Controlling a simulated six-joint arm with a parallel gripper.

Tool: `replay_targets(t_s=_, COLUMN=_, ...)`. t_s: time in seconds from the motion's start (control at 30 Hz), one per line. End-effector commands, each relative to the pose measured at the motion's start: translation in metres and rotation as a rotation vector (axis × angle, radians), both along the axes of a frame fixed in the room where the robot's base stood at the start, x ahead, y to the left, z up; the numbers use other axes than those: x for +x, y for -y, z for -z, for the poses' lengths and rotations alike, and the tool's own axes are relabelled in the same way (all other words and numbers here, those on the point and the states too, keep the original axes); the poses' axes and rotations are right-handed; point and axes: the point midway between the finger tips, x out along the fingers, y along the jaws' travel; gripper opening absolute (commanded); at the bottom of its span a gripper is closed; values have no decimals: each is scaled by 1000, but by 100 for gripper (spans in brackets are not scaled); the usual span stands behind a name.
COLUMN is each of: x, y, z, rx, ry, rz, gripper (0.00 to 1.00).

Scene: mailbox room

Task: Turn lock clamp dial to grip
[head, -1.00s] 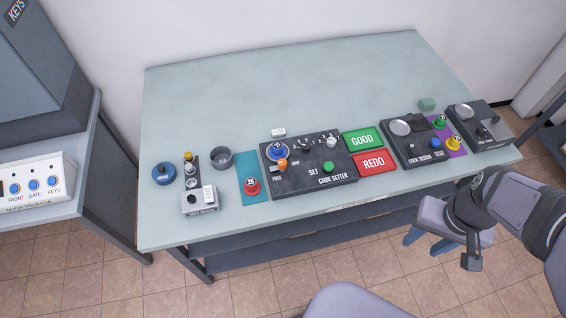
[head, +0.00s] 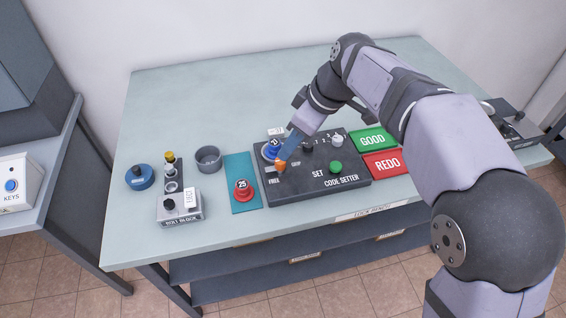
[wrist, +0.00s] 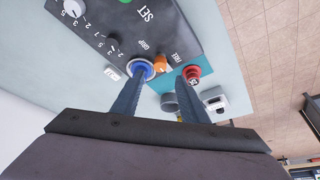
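The dark code setter panel (head: 318,187) lies on the table. Its orange clamp dial (head: 280,168) is at the panel's left, between the labels FREE and GRIP. A blue lock (head: 269,150) sits just behind the dial. My gripper (head: 284,157) reaches down to the dial from behind. In the wrist view the gripper (wrist: 162,79) is open, its two fingers apart. The orange dial (wrist: 162,63) shows between and just beyond the fingertips. One fingertip overlaps the blue lock (wrist: 142,66). I cannot tell whether the fingers touch the dial, nor exactly where it points.
A red lock numbered 25 (head: 242,188) is on a teal mat (head: 237,170) left of the panel. Green GOOD (head: 372,140) and red REDO (head: 387,163) plates lie right.

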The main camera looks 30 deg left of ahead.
Motion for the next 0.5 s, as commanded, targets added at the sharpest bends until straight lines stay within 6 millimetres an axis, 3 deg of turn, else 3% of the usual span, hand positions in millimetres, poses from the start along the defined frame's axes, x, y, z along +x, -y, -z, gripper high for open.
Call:
replay_targets(t_s=0.23, x=0, y=-3, z=8, rx=-2, ry=-2, rz=-1, gripper=40)
replay_targets(t_s=0.5, x=-1, y=-15, z=39, rx=-3, ry=-2, rz=0, gripper=40)
